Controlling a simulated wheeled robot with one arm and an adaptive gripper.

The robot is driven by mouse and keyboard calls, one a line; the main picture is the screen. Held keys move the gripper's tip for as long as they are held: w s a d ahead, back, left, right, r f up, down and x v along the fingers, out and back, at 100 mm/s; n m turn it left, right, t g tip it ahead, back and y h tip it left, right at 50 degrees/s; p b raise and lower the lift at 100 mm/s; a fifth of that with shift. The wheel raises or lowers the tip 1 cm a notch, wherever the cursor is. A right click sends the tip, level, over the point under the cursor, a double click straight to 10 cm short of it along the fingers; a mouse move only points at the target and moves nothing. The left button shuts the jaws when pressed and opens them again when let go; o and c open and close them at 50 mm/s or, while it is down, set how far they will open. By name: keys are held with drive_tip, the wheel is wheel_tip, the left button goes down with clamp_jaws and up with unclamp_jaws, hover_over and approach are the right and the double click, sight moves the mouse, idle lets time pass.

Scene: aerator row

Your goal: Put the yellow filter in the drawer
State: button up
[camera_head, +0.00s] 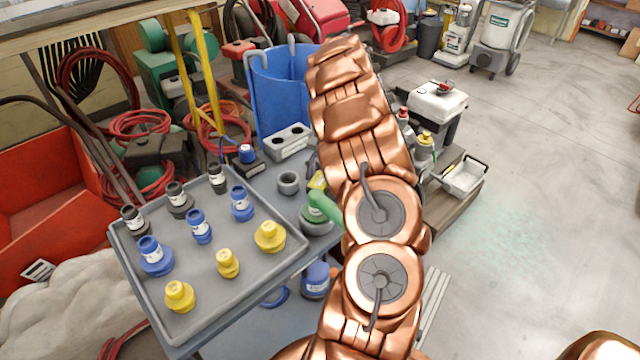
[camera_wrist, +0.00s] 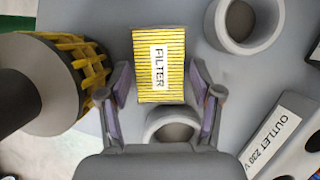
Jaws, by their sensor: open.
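The yellow filter (camera_wrist: 158,85) is a ribbed yellow block with a white FILTER label, on the grey bench top. In the head view only a small yellow patch of it (camera_head: 318,181) shows beside my arm. My gripper (camera_wrist: 159,92) is open in the wrist view, with one finger on each side of the filter. I cannot tell whether the fingers touch it. In the head view my arm hides the gripper. A pale open tray-like box with a handle, possibly the drawer (camera_head: 463,178), sits at the right on a low brown unit.
Grey rings (camera_wrist: 168,126) (camera_wrist: 243,25) and an outlet block (camera_wrist: 285,140) lie near the filter. A dark cylinder with yellow mesh (camera_wrist: 85,65) is close on the left. A grey tray (camera_head: 215,285) holds several fittings. A blue bin (camera_head: 278,90) stands behind. Floor at right is clear.

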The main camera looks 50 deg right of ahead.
sight(322, 177)
drive_tip(key=c, duration=0.9)
wheel_tip(322, 177, up, 10)
drive_tip(key=shift+r+b, duration=0.1)
drive_tip(key=shift+b, duration=0.2)
